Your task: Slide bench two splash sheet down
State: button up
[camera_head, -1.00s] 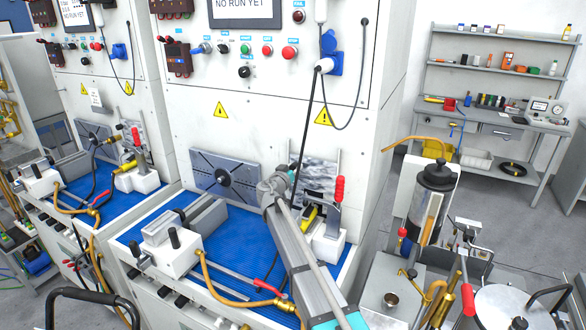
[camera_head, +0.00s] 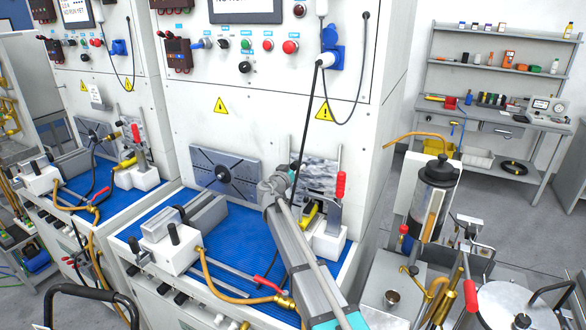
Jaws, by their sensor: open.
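The splash sheet (camera_head: 313,173) is a clear, greyish upright panel at the right rear of the middle blue-matted bench (camera_head: 235,240), against the white cabinet. It stands beside a thin upright rail, and its lower part is hidden by my arm and the fixture in front. My arm reaches up from the bottom over the bench, and its wrist joint is just left of the sheet. My gripper is hidden behind the arm, so its fingers and any contact with the sheet cannot be seen.
A red-handled clamp (camera_head: 339,190) on a white block stands right of my arm. A white vise block (camera_head: 173,247) is at left. A brass-ended hose (camera_head: 240,296) crosses the front. A black cable hangs from the blue socket (camera_head: 333,58) behind my arm. A dark-topped cylinder (camera_head: 436,190) stands right.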

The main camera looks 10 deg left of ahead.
jog(key=v, duration=1.2)
jog(key=shift+d, duration=0.1)
dwell(0.7)
jog(key=s+d+f+g, duration=0.3)
jog(key=d+f, duration=0.1)
jog(key=d, duration=0.4)
jog(key=s+d+f+m+g+h, duration=0.1)
jog(key=s+d+f+g, duration=0.3)
jog(key=d, duration=0.4)
jog(key=s+d+f+g, duration=0.3)
jog(key=d, duration=0.5)
jog(key=s+d+f+n+g+y, duration=0.1)
jog(key=s+d+f+g+y, duration=0.2)
jog(key=s, duration=0.6)
jog(key=s+d+f+n+g+y, duration=0.1)
jog(key=s+d+f+g+y, duration=0.3)
jog(key=s, duration=0.6)
jog(key=shift+s+d+f+n, duration=0.15)
jog(key=shift+s+f+n, duration=0.05)
jog(key=shift+n, duration=0.2)
